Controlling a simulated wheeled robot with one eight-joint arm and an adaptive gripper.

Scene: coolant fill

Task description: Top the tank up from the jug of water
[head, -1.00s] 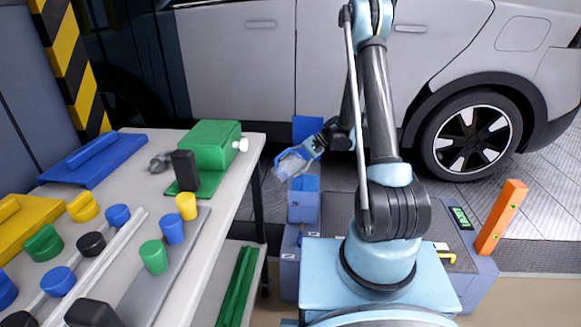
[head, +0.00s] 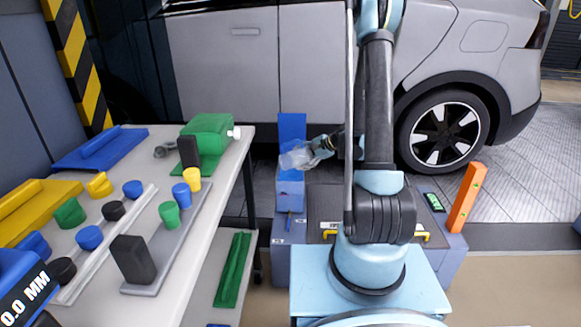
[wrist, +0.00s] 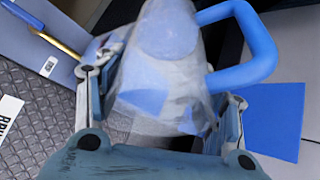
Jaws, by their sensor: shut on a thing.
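My gripper (head: 318,148) is shut on the translucent jug (head: 296,157), which has a bluish tint. In the wrist view the jug (wrist: 165,75) fills the space between the fingers, and its blue handle (wrist: 262,45) sticks out to the right. The jug looks tilted in the head view. It is held just above a blue box (head: 290,196) that seems to be the tank, in front of a blue upright panel (head: 292,128). The jug hides part of the box's top, so I cannot see the water level or whether water is flowing.
A workbench (head: 222,215) with coloured caps and a green vise-like block (head: 207,135) stands at the left. An orange post (head: 466,198) stands at the right of the low grey-blue unit (head: 452,246). A silver car (head: 330,60) is behind.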

